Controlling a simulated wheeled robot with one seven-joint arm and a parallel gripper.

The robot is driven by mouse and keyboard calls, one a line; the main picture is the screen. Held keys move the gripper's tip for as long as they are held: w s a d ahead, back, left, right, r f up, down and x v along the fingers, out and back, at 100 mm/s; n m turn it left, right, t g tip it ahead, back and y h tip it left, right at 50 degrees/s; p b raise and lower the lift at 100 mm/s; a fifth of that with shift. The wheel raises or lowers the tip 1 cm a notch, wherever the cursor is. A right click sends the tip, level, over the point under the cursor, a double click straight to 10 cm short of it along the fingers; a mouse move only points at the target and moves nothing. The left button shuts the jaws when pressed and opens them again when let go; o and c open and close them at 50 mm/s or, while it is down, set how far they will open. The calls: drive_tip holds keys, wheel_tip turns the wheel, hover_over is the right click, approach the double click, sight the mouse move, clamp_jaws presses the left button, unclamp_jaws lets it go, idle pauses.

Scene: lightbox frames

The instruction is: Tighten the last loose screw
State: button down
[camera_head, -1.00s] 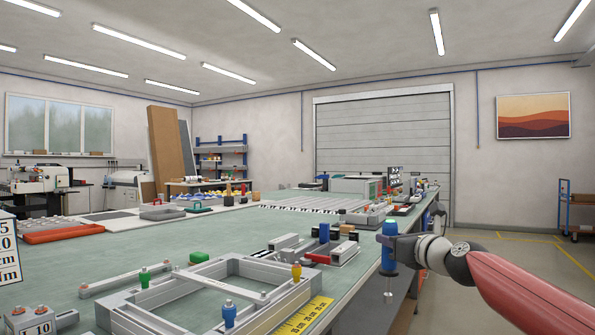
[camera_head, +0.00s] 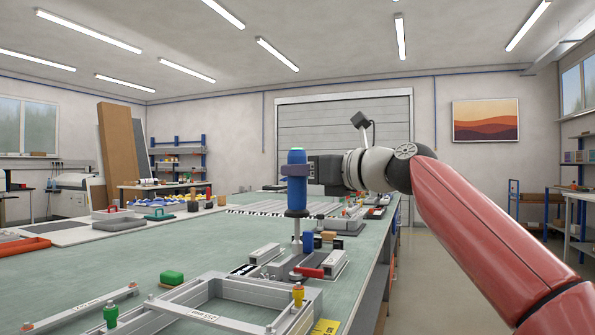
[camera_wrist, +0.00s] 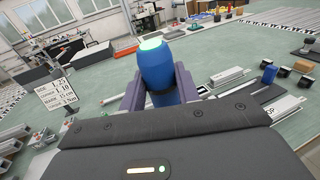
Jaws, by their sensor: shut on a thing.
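My gripper (camera_head: 296,170) is shut on a blue driver-like tool (camera_head: 297,207) and holds it upright above the bench, its thin shaft pointing down. In the wrist view, the fingers of my gripper (camera_wrist: 158,90) clasp both sides of the blue handle (camera_wrist: 154,66). The grey metal frame (camera_head: 203,316) lies at the front of the bench, cut off by the lower picture edge. A green-topped piece (camera_head: 110,314) and a yellow-topped piece (camera_head: 298,294) stand at its corners. I cannot tell which screw is loose.
The green bench top (camera_head: 150,258) has free room left of the tool. A clamp with a red handle (camera_head: 309,272) and a blue cylinder (camera_head: 307,240) stand behind the frame. In the wrist view, a printed sign (camera_wrist: 62,91) stands at left.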

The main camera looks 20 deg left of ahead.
sight(305, 211)
drive_tip(key=shift+d+r, duration=0.1)
drive_tip(key=shift+d, duration=0.05)
drive_tip(key=shift+s+f+b, duration=0.1)
drive_tip(key=shift+f+b, duration=2)
drive_tip(key=shift+f, duration=0.3)
drive_tip(key=shift+f+b, duration=0.9)
drive_tip(key=shift+f, duration=0.65)
idle(1.2)
drive_tip(key=shift+r+p, duration=2.75)
drive_tip(key=shift+r, duration=0.05)
